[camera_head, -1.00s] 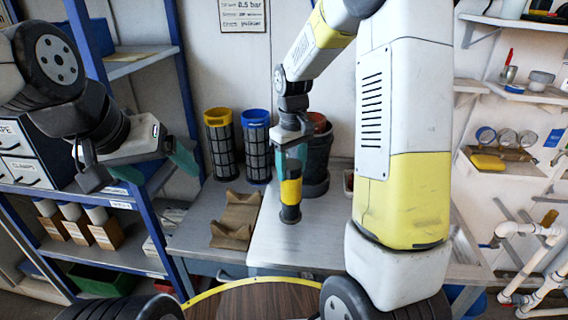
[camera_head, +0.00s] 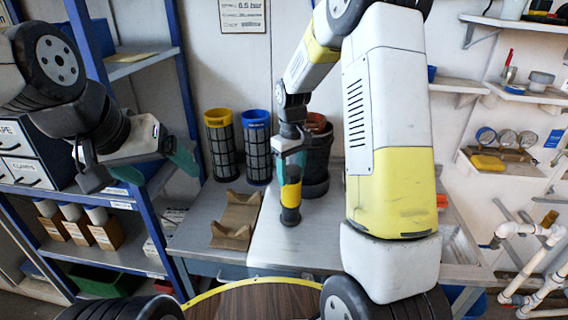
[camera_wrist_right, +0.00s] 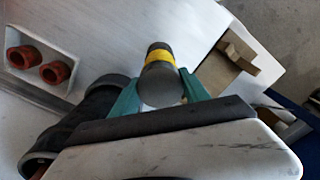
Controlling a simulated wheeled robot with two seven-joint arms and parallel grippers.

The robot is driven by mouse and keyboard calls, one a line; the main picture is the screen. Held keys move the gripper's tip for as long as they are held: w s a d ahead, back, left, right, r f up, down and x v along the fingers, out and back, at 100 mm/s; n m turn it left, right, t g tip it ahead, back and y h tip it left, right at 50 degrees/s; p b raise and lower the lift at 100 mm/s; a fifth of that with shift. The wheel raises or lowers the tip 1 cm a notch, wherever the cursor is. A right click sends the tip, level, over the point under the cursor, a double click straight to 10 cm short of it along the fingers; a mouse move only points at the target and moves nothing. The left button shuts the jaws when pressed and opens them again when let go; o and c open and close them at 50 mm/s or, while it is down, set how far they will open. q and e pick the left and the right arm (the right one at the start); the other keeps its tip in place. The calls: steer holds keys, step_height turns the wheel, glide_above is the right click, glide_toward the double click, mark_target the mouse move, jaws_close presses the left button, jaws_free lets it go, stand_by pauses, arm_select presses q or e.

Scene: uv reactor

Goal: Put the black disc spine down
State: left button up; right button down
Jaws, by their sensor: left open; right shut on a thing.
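The black disc spine (camera_head: 290,214) is a short dark upright cylinder with a yellow band. My right gripper (camera_head: 291,165) is shut on its upper part and holds it over the pale bench top. I cannot tell whether its lower end touches the bench. In the right wrist view the spine's dark round end and yellow band (camera_wrist_right: 159,57) show between the teal fingers of my right gripper (camera_wrist_right: 162,90). My left gripper (camera_head: 138,168) is open and empty, in front of the blue shelf rack at the left.
A brown cradle (camera_head: 237,218) lies left of the spine. A yellow-rimmed basket (camera_head: 221,150) and a blue-rimmed basket (camera_head: 257,150) stand behind it. A black vessel (camera_head: 318,165) stands close behind the spine. Bare bench (camera_head: 285,250) lies in front.

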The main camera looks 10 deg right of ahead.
steer(key=c, duration=0.6)
jaws_free()
steer(key=shift+o, duration=0.2)
